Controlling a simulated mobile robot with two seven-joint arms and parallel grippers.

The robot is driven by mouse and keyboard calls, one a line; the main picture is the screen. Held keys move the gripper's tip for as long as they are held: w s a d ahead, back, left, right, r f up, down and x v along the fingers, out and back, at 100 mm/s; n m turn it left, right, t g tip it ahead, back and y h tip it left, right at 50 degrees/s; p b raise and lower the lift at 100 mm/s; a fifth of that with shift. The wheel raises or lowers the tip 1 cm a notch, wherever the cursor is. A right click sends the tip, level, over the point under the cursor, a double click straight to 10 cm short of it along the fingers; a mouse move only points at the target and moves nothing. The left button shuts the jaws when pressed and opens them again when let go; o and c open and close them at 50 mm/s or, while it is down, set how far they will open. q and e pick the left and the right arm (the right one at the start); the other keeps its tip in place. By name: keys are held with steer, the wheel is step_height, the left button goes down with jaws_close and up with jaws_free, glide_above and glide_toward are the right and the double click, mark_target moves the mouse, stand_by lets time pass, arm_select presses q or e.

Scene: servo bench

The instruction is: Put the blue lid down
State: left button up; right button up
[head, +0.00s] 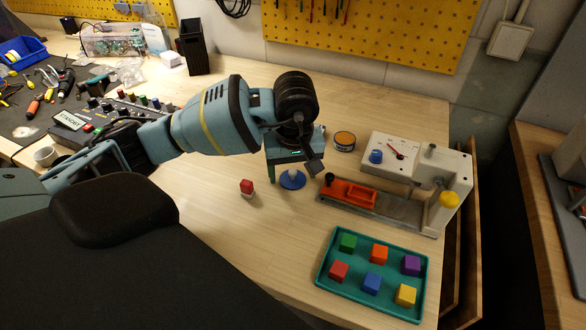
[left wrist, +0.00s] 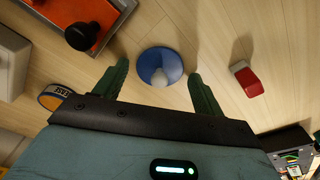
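The blue lid (head: 292,181) is a round disc with a pale grey knob. It appears to lie flat on the wooden bench top. In the left wrist view the blue lid (left wrist: 160,57) shows between and just beyond my two fingers. My left gripper (head: 294,172) points down over it. The fingers are wide apart, with a gap to the lid on both sides, as the left wrist view of the gripper (left wrist: 159,70) shows. Nothing is held. My right gripper is not in view.
A red-topped block (head: 247,187) stands left of the lid. A round tin (head: 344,141) stands behind, to the right. A fixture with an orange part (head: 360,195) is at right. A teal tray (head: 322,262) with several coloured cubes is nearer. Bench front is clear.

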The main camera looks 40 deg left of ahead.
mark_target(294, 184)
arm_select(q)
steer(key=shift+r, duration=0.45)
step_height(294, 184, up, 11)
steer(key=s+d+p, duration=0.1)
steer(key=shift+r, duration=0.2)
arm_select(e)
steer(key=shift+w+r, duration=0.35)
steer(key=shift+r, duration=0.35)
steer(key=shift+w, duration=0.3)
